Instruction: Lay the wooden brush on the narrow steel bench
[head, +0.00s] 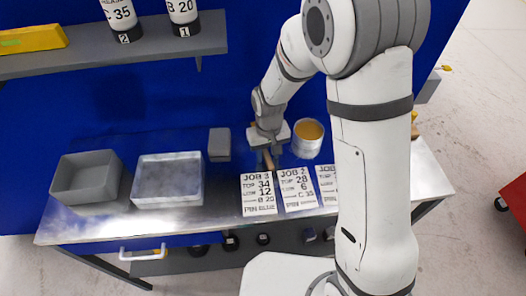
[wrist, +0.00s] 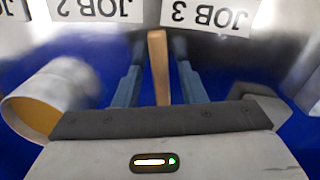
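The wooden brush shows as a brown handle (head: 268,160) below my gripper, just behind the JOB 3 card. In the wrist view the handle (wrist: 158,68) runs between my two fingers, with a gap on each side. My gripper (wrist: 159,50) is open around it, and no finger visibly touches it. In the head view my gripper (head: 267,148) points down over the steel bench (head: 222,202), at its middle. The brush's head is hidden, and I cannot tell whether the handle rests on the bench top.
A white pot with yellow-brown contents (head: 307,139) stands close right of my gripper. A grey block (head: 219,144) is to the left. An open grey bin (head: 86,178) and a pale tray (head: 168,181) fill the bench's left end. Several job cards (head: 297,190) lie along the front.

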